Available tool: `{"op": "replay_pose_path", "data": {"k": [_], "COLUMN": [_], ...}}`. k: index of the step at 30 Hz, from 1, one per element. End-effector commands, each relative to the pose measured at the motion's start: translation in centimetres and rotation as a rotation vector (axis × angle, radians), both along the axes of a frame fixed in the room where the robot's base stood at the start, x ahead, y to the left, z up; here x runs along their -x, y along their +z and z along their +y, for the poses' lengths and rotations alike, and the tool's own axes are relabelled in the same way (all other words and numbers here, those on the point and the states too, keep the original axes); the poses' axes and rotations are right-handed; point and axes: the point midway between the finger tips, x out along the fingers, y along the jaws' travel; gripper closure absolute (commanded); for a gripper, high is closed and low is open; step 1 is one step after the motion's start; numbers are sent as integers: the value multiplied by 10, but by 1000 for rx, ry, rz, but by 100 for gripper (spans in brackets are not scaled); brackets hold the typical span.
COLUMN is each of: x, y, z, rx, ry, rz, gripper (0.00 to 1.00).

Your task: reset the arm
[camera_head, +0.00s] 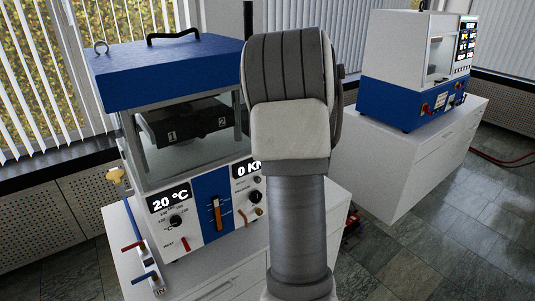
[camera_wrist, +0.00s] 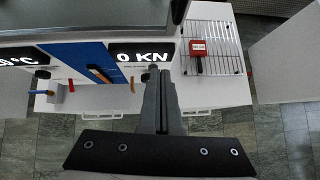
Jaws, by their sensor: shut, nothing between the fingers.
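My gripper (camera_wrist: 159,76) shows in the wrist view with its fingers closed together and nothing between them. It points toward the front of a blue and white press (camera_head: 215,205), just below the "0 KN" display (camera_wrist: 140,54). I cannot tell whether it touches the panel. In the head view my arm stands upright in the middle of the picture and hides my gripper and part of the press's right side.
The press stands on a white cabinet (camera_head: 225,283). A wire rack (camera_wrist: 212,48) with a red-labelled item (camera_wrist: 199,46) lies right of my gripper. A second blue and white machine (camera_head: 415,70) stands on another white cabinet (camera_head: 425,145). Tiled floor (camera_head: 440,240) is open at right.

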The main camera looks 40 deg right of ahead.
Motion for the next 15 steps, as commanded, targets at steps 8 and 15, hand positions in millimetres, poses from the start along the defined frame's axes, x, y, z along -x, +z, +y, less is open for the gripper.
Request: {"op": "replay_pose_path", "data": {"k": [8, 15], "x": [22, 24], "y": [22, 23], "z": [1, 2], "rx": [0, -1], "ry": [0, 1], "rz": [-1, 1], "gripper": [100, 100]}}
